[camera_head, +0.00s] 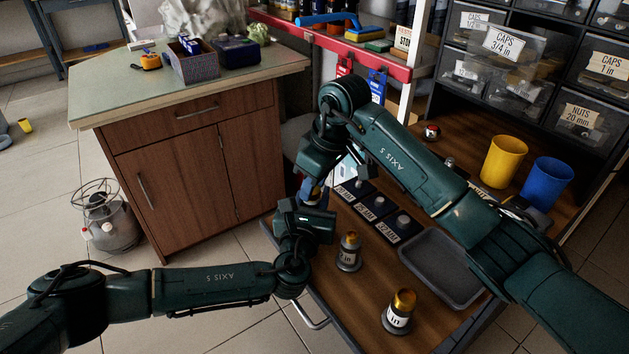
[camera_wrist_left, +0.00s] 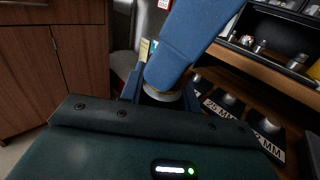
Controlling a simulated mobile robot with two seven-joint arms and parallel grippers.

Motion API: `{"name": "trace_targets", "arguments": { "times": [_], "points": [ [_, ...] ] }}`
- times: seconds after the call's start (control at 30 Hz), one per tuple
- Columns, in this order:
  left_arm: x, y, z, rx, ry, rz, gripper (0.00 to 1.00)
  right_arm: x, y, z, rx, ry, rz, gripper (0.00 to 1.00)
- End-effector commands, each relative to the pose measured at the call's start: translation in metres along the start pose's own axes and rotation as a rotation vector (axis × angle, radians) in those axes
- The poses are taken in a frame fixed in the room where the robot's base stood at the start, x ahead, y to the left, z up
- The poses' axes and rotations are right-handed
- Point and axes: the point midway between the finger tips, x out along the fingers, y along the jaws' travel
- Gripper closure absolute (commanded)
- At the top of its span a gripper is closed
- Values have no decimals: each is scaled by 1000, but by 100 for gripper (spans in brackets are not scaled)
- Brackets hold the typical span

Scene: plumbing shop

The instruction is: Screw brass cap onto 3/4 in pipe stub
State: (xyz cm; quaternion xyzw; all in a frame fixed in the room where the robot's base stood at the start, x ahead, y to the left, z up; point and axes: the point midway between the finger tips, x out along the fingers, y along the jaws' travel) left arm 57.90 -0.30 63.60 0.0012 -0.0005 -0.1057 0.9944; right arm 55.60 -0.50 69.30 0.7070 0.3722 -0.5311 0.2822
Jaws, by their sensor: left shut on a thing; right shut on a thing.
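My left gripper (camera_head: 312,193) and my right gripper (camera_head: 330,165) meet just off the bench's left edge, my right one above. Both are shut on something. In the left wrist view a broad blue finger of my right gripper (camera_wrist_left: 188,50) comes down from above between the blue fingers of my left gripper (camera_wrist_left: 160,95). A pale metal rim (camera_wrist_left: 162,93) shows under it, apparently the pipe stub in my left gripper. The brass cap is hidden behind the right finger, so I cannot see how cap and stub sit together. Two other brass-topped stubs (camera_head: 348,250) (camera_head: 399,311) stand upright on the bench.
A grey tray (camera_head: 440,292) and several dark size-marked plates (camera_head: 376,208) with grey pieces lie on the bench. A yellow cup (camera_head: 503,162) and a blue cup (camera_head: 547,183) stand at right below labelled bins (camera_head: 515,45). A wooden cabinet (camera_head: 205,165) stands left.

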Motion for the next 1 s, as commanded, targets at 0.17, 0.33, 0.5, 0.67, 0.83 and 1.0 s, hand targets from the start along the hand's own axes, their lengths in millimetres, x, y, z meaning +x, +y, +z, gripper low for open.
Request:
{"name": "trace_targets", "arguments": {
  "times": [0.17,0.33,0.5,0.67,0.83,1.0],
  "points": [
    [0,0,-1,-3,2,0,100,0,0,0,-1,-1,-2,62],
    [0,0,-1,-2,2,0,100,0,0,0,-2,-1,-1,48],
    [0,0,-1,-2,2,-1,100,0,0,0,-2,-1,-1,47],
    [0,-1,-1,-2,2,-1,100,-4,0,-1,-3,0,0,47],
    [0,-1,-1,-2,2,-2,100,-24,0,-7,-4,2,0,47],
    [0,-1,-1,-2,2,-2,100,-42,0,-12,-3,0,-1,47]
  ]
}}
